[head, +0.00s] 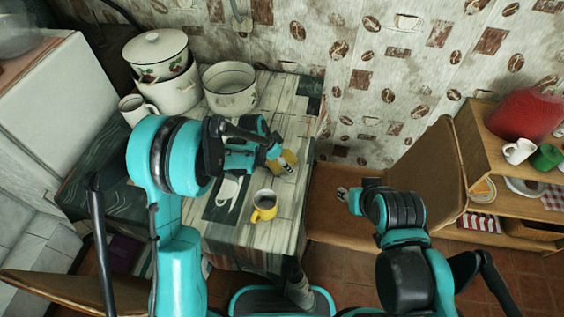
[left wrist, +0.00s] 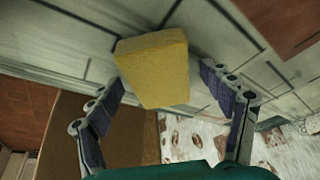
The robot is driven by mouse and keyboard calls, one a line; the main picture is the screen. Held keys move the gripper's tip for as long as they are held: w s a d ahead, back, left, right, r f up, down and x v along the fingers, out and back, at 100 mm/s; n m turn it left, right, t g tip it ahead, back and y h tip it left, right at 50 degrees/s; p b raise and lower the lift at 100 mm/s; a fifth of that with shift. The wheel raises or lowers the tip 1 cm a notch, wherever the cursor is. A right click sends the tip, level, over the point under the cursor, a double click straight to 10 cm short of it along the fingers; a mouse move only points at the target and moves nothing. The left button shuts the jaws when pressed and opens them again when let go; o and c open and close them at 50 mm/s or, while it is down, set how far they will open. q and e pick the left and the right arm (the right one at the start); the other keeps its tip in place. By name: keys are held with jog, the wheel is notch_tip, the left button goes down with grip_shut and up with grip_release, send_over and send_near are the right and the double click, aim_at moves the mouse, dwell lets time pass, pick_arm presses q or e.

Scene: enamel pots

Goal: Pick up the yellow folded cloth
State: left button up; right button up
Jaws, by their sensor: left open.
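The yellow folded cloth (left wrist: 153,68) looks like a thick block on the table in the left wrist view. It lies ahead of and between the spread fingers of my left gripper (left wrist: 161,78), with a gap showing on both sides. In the head view the cloth (head: 289,157) is partly hidden by my left gripper (head: 277,157), which is over it near the table's right edge. My left gripper is open and empty. My right gripper (head: 343,194) is off the table to the right, too small to read its fingers.
A yellow mug (head: 264,206) stands near the table's front right. Enamel pots (head: 230,90) and a white mug (head: 136,109) stand at the back left. A wooden chair (head: 425,160) and a shelf (head: 490,150) with dishes are at the right.

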pick_arm(q)
jog(key=c, duration=1.2)
jog(key=shift+c, duration=0.2)
jog(key=shift+r, duration=0.1)
jog(key=shift+r+p, duration=0.45)
jog(key=shift+p, duration=0.1)
jog(key=r+p, duration=0.1)
jog(key=r, duration=0.1)
jog(key=d+r+p, duration=0.1)
jog(key=r, duration=0.1)
jog(key=shift+s+r, duration=0.1)
jog(key=shift+r, duration=0.15)
jog(key=s+d+r+p, duration=0.2)
jog(key=d+r, duration=0.4)
jog(key=d, duration=0.4)
jog(key=shift+d+p, duration=0.2)
jog(key=shift+p, duration=0.4)
